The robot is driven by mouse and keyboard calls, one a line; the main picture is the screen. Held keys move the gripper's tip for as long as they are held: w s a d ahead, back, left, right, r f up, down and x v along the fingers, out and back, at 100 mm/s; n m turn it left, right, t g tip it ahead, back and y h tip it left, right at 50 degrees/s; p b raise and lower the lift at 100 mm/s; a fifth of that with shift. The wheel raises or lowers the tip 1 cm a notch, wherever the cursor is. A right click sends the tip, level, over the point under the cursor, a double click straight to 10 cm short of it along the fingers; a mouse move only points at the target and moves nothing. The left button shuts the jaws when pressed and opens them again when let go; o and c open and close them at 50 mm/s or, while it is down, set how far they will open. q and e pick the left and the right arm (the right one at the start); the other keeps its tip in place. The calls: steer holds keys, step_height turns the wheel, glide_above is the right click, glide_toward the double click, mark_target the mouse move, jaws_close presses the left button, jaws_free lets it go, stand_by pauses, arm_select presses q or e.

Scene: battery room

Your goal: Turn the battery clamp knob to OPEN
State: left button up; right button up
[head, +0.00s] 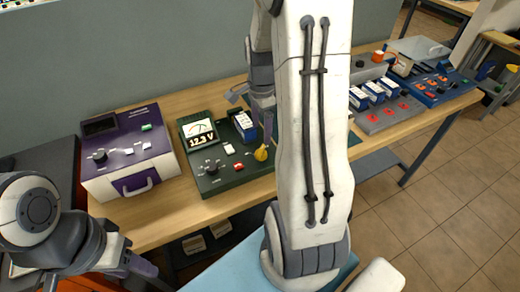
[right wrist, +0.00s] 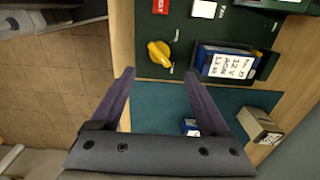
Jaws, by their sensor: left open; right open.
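The yellow clamp knob (head: 262,153) sits at the right front of the green test panel (head: 212,186), beside a blue-and-white battery (head: 245,127). In the right wrist view the knob (right wrist: 159,53) lies slanted, with small white marks nearby, too small to read. The battery (right wrist: 228,63) is in its holder to the right of it. My right gripper (right wrist: 163,78) is open and empty; the knob lies beyond its fingertips, apart from them. In the head view my right arm hides part of the bench. My left gripper (head: 143,268) is open, low at the left, away from the panel.
A purple-and-white box (head: 128,150) stands left of the panel. The panel carries a 12.3 V meter (head: 199,133), a black dial and small switches. Grey and blue devices (head: 432,87) fill the bench's right.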

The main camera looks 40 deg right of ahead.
mark_target(261, 150)
step_height(261, 150, down, 10)
steer(key=shift+r+p, duration=0.25)
steer(key=shift+p, duration=0.05)
jaws_close()
